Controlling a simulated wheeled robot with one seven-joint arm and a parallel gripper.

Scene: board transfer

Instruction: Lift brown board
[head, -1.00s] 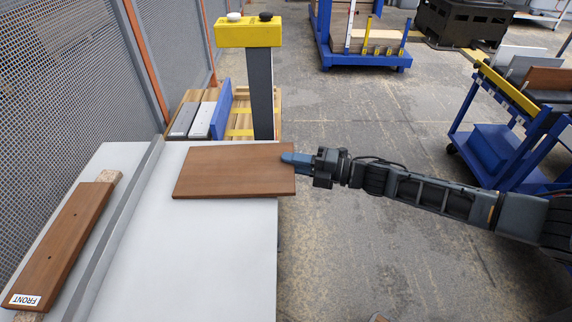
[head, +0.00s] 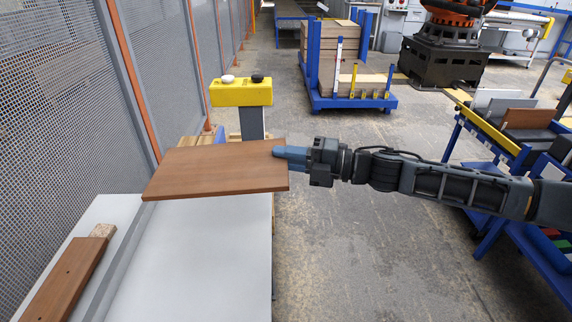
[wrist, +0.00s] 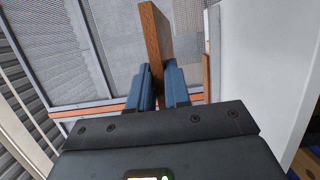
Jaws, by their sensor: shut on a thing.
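The brown board (head: 215,168) is held out flat by its right edge in the head view, above the far part of the white table (head: 200,260). My gripper (head: 292,156) is shut on that edge, with its blue fingers on the board. In the wrist view the board (wrist: 154,45) shows edge-on between the two blue fingers (wrist: 160,88) of my gripper. The board hides part of the yellow-topped post and the table's far end.
Another brown board (head: 65,280) lies at the table's left, beside a grey rail (head: 128,262). A yellow-topped post (head: 240,92) stands behind the held board. Mesh fencing (head: 60,100) runs along the left. A blue cart (head: 500,140) with boards stands at right. Open floor lies between.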

